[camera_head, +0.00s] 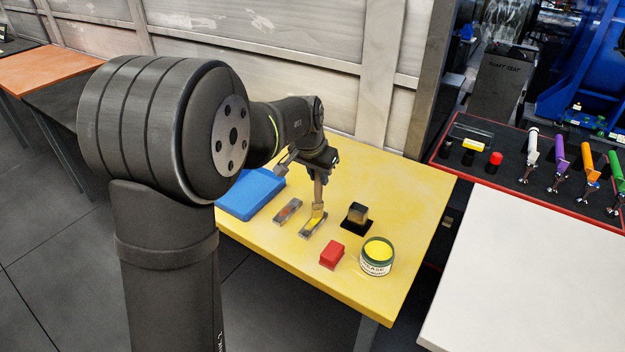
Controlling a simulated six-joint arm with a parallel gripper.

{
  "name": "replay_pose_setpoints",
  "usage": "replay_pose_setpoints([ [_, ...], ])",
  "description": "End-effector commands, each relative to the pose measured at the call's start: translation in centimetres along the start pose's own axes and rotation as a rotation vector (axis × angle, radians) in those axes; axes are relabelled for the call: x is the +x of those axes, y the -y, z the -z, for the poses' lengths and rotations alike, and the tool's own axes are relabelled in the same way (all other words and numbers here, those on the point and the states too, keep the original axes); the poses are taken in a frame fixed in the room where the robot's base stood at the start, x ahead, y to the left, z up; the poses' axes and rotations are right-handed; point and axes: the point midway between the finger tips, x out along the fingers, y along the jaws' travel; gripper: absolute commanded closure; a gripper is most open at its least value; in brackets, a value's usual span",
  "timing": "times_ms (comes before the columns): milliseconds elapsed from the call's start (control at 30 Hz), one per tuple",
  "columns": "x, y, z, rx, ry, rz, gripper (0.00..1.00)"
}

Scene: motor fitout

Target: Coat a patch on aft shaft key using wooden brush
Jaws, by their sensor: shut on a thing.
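My gripper (315,166) is shut on the wooden brush (318,192) above the yellow table (410,190). The brush points down, nearly upright. Its lower end is over a grey metal key (305,231) that has yellow on its top, and it appears to touch it. A second grey key (287,211), with an orange-red mark, lies just to the left. I cannot read which key is the aft one. An open grease can (376,262) with yellow contents stands at the right front of the table.
A blue tray or pad (250,195) lies left of the keys, partly behind my arm. A red block (332,254) and a dark stand (356,220) are close to the right of the brush. Coloured-handled tools (560,153) lie on a red-edged black mat (500,172) at right.

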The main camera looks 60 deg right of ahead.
Motion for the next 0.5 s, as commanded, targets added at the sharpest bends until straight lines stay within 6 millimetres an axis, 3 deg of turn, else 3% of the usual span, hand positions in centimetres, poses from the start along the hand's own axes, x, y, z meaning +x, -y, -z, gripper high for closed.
replay_pose_setpoints([
  [233,0.7,0.0,2.2,0.002,0.001,0.000,1.00],
  [500,-0.1,0.0,-0.2,-0.001,0.000,0.000,1.00],
])
